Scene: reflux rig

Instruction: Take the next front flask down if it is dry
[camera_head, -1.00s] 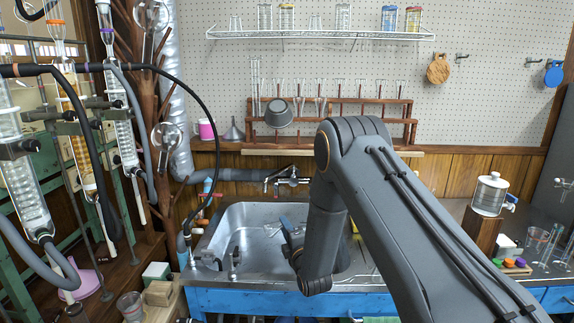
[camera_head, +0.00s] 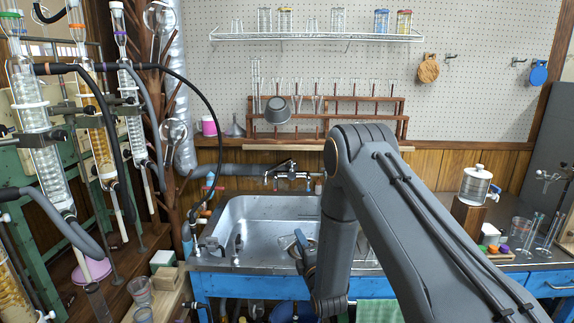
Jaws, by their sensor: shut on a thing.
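Clear round flasks hang on a brown branching wooden stand (camera_head: 186,200) at the left. One flask (camera_head: 160,17) is at the top edge of the picture and another flask (camera_head: 174,131) is lower down. Both look clear, but I cannot tell whether they are dry. My gripper (camera_head: 303,243) is low over the sink, right of and well apart from the stand. It is partly hidden by my arm. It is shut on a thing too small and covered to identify.
Glass condensers (camera_head: 40,150) with dark hoses stand at the far left. The metal sink (camera_head: 260,215) has a tap (camera_head: 290,173) behind it. A wooden rack (camera_head: 350,105) with glassware is on the back wall. A water dispenser (camera_head: 476,184) stands at the right.

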